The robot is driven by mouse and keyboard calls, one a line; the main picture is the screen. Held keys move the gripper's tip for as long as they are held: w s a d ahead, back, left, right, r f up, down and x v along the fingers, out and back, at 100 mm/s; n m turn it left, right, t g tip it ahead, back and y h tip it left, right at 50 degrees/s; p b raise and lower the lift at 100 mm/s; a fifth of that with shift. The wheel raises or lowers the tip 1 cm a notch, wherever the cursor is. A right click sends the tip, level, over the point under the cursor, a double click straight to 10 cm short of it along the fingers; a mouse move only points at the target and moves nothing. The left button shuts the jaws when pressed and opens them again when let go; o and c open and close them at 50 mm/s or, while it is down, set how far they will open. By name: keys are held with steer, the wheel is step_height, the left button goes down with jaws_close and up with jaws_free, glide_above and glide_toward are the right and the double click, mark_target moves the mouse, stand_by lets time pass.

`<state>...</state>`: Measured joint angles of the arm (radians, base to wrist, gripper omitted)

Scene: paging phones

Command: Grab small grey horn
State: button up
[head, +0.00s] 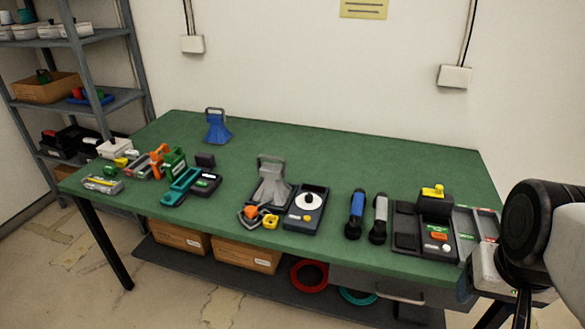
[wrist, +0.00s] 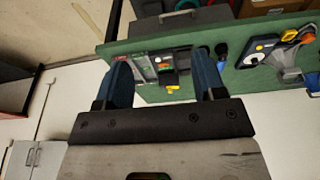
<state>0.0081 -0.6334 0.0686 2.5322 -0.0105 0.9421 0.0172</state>
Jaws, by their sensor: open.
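A grey horn (head: 271,182) with a handle on top stands near the middle of the green table, among dark phone parts. A blue horn (head: 217,127) of similar shape stands farther back on the table. My gripper (wrist: 161,68) is open and empty, its two blue fingers wide apart. It is over the table's right end, well away from the grey horn. In the head view my arm shows at the right edge; the fingertips are not clear there.
A dark phone with a white dial (head: 305,205) stands right beside the grey horn. Blue (head: 356,212) and grey (head: 379,217) handsets lie farther right, then a dark console (head: 434,230). Green and orange parts (head: 175,162) crowd the left. The table's back right (head: 400,160) is clear.

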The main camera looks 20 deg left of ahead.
steer(key=shift+o, duration=0.5)
steer(key=o, duration=0.4)
steer(key=shift+c, duration=0.2)
steer(key=shift+w+a, duration=0.1)
steer(key=w+a+f+m+g+y, duration=0.2)
steer(key=w+a+m+y, duration=0.25)
steer(key=w+a, duration=0.75)
steer(key=w+a+f+m+g+y, duration=0.25)
steer(key=w+a+y, duration=0.25)
steer(key=w+a, duration=0.7)
steer(key=w+a+f+m+y, duration=0.3)
steer(key=w+a+f, duration=0.2)
steer(key=w, duration=0.3)
steer(key=w+a+f+m+t+y, duration=0.1)
steer(key=w+a+f+m+y, duration=0.1)
steer(key=w+a+f+m, duration=0.2)
steer(key=w+a+f+m+t+y, duration=0.1)
steer(key=w+a+f+m+y, duration=0.2)
steer(key=w+a+f, duration=0.5)
steer(key=shift+w+a+m+y, duration=0.15)
steer(key=shift+w+a, duration=0.1)
steer(key=shift+w, duration=0.6)
steer(key=shift+w+a+m+y, duration=0.1)
steer(key=shift+w+a, duration=0.15)
steer(key=shift+w, duration=0.6)
steer(key=shift+w+a+m+y, duration=0.15)
steer(key=shift+w+a, duration=0.1)
steer(key=shift+w, duration=0.6)
